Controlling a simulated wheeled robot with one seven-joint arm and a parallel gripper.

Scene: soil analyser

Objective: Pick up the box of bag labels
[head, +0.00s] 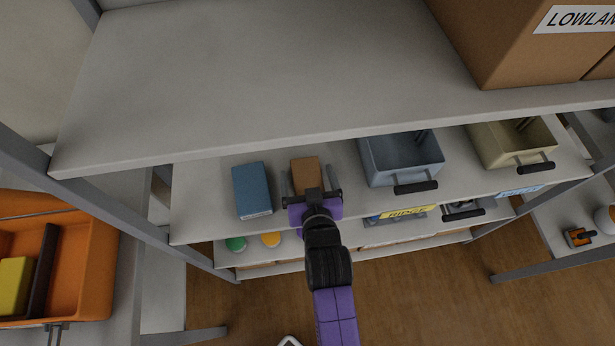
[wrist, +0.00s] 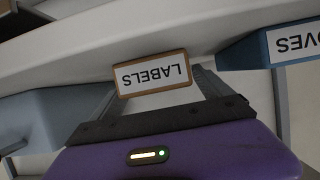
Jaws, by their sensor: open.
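The box of bag labels is a small brown box (head: 306,174) on the middle shelf, between a blue box and a blue-grey bin in the head view. In the wrist view the box (wrist: 152,74) shows its white face reading LABELS, upside down. My gripper (head: 312,186) is open in front of the box, with its fingers reaching along the box's two sides. In the wrist view my gripper (wrist: 158,95) has a finger to either side of the label face. I cannot tell whether the fingers touch the box.
A blue box (head: 252,190), its label partly reading OVES in the wrist view (wrist: 295,42), stands close on the left. A blue-grey bin (head: 401,157) with a black handle stands on the right. The upper shelf (head: 230,75) hangs over the box. An orange tray (head: 85,262) is at far left.

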